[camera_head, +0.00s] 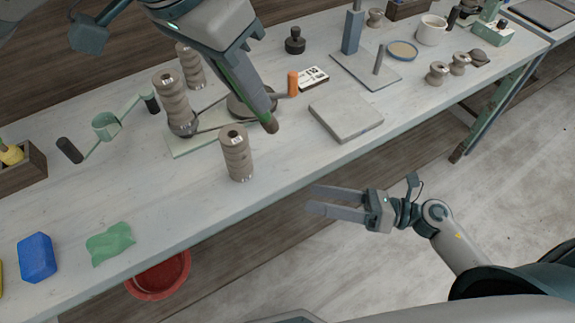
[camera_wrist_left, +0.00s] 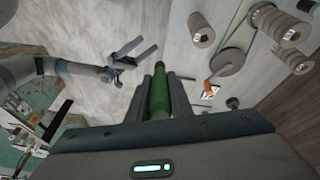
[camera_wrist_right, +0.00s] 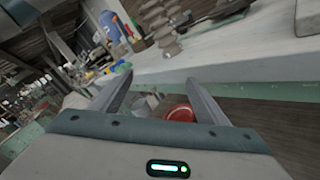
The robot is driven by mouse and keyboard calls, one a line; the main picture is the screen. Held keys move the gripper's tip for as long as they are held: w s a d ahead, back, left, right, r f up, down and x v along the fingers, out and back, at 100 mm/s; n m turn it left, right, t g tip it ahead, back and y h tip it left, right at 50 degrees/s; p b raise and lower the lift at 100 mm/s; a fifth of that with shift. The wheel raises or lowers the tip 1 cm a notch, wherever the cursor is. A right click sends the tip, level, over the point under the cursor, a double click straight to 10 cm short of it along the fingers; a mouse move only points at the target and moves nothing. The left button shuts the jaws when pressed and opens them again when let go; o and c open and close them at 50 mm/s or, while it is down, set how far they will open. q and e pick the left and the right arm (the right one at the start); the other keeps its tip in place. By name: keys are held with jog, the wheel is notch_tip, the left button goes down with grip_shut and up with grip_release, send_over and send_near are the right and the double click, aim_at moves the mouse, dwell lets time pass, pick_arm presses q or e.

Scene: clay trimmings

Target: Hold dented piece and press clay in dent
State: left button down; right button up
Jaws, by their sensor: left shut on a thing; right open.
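My left gripper (camera_head: 265,122) is above the middle of the bench, pointing down and right. It is shut on a green tool, whose handle (camera_wrist_left: 160,98) shows between the fingers in the left wrist view. Below it a ribbed grey-brown clay stack (camera_head: 237,155) stands upright near the bench's front edge. Two more stacks stand behind, one (camera_head: 170,98) nearer and one (camera_head: 191,68) farther. Small ribbed pieces (camera_head: 438,73) and a dark lump (camera_head: 479,55) lie at the back right. No dent is discernible. My right gripper (camera_head: 311,199) is open and empty, beyond the front edge.
A grey slab (camera_head: 346,120) lies right of the left gripper. An orange-handled device (camera_head: 292,85) stands behind it. A green crank tool (camera_head: 106,126), blue block (camera_head: 37,257) and green cloth (camera_head: 110,242) lie left. A red bowl (camera_head: 160,274) is below the bench edge.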

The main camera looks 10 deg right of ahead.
notch_tip(320, 180, up, 2)
jog(key=a+n, duration=0.1)
jog(key=n, duration=0.2)
jog(key=n+t+h, duration=0.1)
jog(key=n+t, duration=0.2)
send_near(236, 152)
notch_tip(236, 152, down, 3)
jog(key=w+d, duration=0.2)
jog(key=shift+w+a+f, duration=0.1)
jog(key=shift+a+f, duration=0.1)
jog(key=shift+a, duration=0.1)
jog(key=shift+g, duration=0.4)
jog(key=x, duration=1.2)
jog(key=shift+w, duration=0.1)
jog(key=c, duration=1.6)
